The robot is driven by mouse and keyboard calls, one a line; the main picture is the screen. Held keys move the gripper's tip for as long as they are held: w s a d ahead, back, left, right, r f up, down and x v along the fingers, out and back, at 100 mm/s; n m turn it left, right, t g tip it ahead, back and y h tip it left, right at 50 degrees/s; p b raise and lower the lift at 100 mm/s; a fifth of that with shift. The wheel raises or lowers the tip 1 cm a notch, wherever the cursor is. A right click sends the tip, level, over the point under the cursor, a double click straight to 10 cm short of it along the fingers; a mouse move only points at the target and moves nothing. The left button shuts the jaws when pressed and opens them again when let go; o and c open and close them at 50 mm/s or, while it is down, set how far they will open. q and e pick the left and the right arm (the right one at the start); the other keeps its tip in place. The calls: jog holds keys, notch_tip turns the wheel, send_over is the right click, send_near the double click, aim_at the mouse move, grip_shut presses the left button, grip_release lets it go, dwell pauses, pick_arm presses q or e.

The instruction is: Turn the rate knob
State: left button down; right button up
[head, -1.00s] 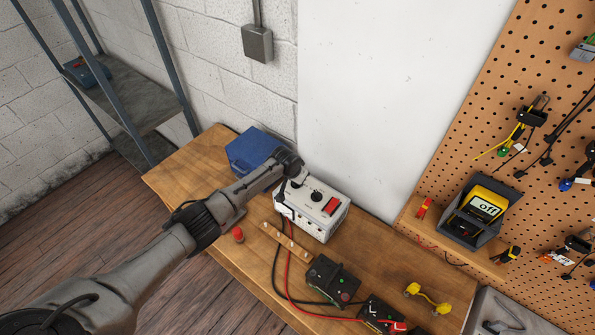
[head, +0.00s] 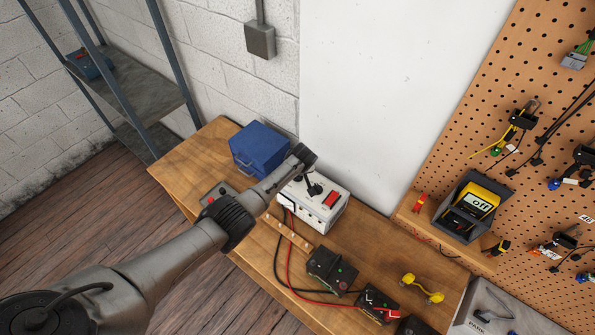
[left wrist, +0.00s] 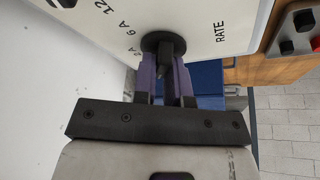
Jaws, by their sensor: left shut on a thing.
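The rate knob (left wrist: 155,43) is a round black knob with a raised bar, on a white panel (left wrist: 205,22) printed "RATE", "6 A" and "12 A". My left gripper (left wrist: 166,72) is shut on its bar, one purple finger on each side. In the head view the white charger box (head: 325,214) stands on the bench, with a red switch (head: 332,199) on top. My left gripper (head: 314,186) is over the top of this box, and my wrist partly hides it. My right gripper is not in view.
A blue case (head: 258,148) stands beside the charger. Red and black leads run to dark blocks (head: 331,270) in front. A yellow part (head: 422,288) and a yellow meter reading "off" (head: 478,204) are at right.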

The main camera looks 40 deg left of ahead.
pick_arm(q)
jog(key=shift+n, duration=0.6)
jog(key=shift+r, duration=0.1)
jog(key=c, duration=1.2)
grip_release()
jog(key=shift+g, duration=0.3)
jog(key=shift+o, duration=0.2)
